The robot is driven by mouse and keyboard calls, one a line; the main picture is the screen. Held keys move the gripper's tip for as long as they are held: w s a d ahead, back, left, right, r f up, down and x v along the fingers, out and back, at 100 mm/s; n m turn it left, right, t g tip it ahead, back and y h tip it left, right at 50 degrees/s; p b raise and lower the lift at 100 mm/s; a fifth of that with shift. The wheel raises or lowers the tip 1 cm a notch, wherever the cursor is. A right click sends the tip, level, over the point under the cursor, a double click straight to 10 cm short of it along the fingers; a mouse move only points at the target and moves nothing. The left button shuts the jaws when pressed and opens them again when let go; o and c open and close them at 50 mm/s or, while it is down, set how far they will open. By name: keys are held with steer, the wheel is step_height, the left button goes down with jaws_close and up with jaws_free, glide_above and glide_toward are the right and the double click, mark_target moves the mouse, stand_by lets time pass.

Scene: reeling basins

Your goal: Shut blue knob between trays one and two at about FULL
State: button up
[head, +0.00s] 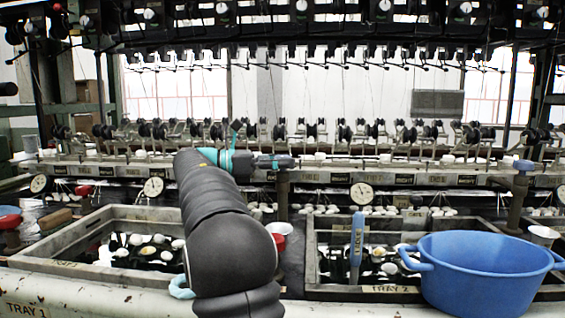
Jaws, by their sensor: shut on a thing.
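My gripper (284,162) is at the top of the standpipe (283,190) that rises between the two trays. It is shut at the place where this pipe's blue knob sits; the fingers hide nearly all of the knob, so its turn cannot be read. Tray 1 (30,262) is on the left and tray 2 (480,222) on the right, both holding dark water with white cocoons. A round white dial (154,187) stands behind tray 1 and another dial (362,194) behind tray 2. Their readings are too small to tell.
A blue two-handled pot (485,275) stands at tray 2's front right. A blue ladle handle (357,240) stands upright in tray 2. Another blue knob (524,165) tops the right pipe (517,200). Reels line the back.

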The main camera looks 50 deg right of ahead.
steer(key=o, duration=1.2)
steer(key=shift+c, duration=0.2)
steer(key=v, duration=0.7)
steer(key=shift+w+a, duration=0.15)
steer(key=shift+w, duration=0.05)
